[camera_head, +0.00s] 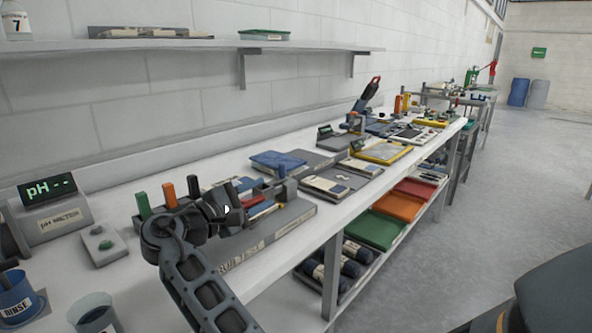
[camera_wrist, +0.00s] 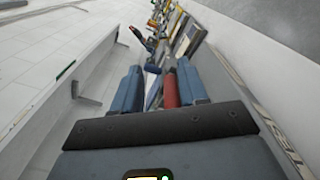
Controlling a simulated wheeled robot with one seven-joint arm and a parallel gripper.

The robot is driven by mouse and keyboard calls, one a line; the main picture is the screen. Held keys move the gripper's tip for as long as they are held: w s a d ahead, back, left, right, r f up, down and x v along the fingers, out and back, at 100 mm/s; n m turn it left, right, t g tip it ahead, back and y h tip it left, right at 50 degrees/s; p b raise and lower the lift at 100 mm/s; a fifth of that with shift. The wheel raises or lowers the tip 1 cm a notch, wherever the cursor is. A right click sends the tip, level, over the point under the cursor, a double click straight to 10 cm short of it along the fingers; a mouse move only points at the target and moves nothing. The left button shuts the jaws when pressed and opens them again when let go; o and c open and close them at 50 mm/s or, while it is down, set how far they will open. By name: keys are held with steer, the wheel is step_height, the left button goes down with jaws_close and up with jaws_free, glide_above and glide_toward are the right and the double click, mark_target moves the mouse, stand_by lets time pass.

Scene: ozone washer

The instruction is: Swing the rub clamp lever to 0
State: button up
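The rub test unit (camera_head: 240,254) is a grey base on the bench, marked "RUB TEST", in the head view. A red bar (camera_head: 262,207) lies low on it, beside my gripper (camera_head: 250,194). In the wrist view a red cylinder (camera_wrist: 171,91) shows between the two blue fingers of my gripper (camera_wrist: 160,84), nearer the right finger. The fingers are apart, with a gap left of the red cylinder; contact is not clear. A dark blue post (camera_head: 282,171) stands at the unit's far end. I cannot make out a 0 mark or which part is the clamp lever; my arm hides much of the unit.
Green (camera_head: 142,205), orange (camera_head: 169,194) and dark (camera_head: 193,187) upright pieces stand behind my arm. A pH meter (camera_head: 58,220), a grey button box (camera_head: 103,244) and a blue rinse cup (camera_head: 18,299) are at left. A blue tray (camera_head: 278,161) lies beyond. The floor at right is clear.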

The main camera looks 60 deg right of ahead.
steer(key=s+d+r, duration=0.7)
steer(key=s+r, duration=0.1)
steer(key=s, duration=0.1)
steer(key=shift+s+d, duration=0.15)
stand_by(0.5)
